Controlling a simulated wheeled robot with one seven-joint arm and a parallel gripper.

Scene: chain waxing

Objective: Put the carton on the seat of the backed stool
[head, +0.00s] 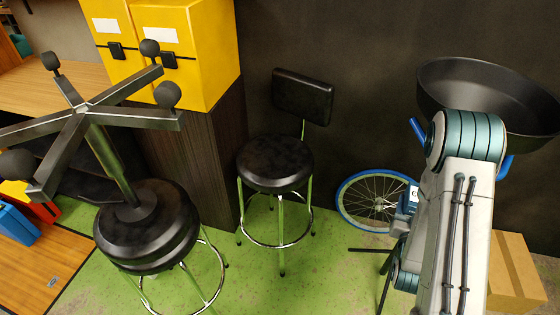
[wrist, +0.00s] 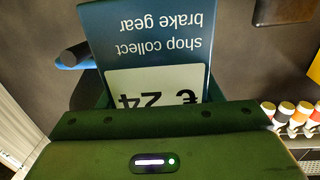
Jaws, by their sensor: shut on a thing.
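The backed stool has a round black seat (head: 275,163), a small black backrest (head: 302,97) and green legs with a chrome ring. It stands upright against the dark wall, and its seat is bare. A blue carton with a white price label (wrist: 150,50) fills the middle of the wrist view, its print upside down. A small part of it shows beside my arm in the head view (head: 412,197). My gripper (wrist: 150,100) is shut on the carton, holding it right of the stool. My arm hides most of the gripper in the head view.
A second stool (head: 147,230) at left carries an upturned metal star base (head: 82,112). Yellow boxes (head: 205,55) stand on a dark cabinet behind. A blue-rimmed wheel (head: 375,200), a black basin (head: 485,90) and a brown box (head: 515,270) are at right.

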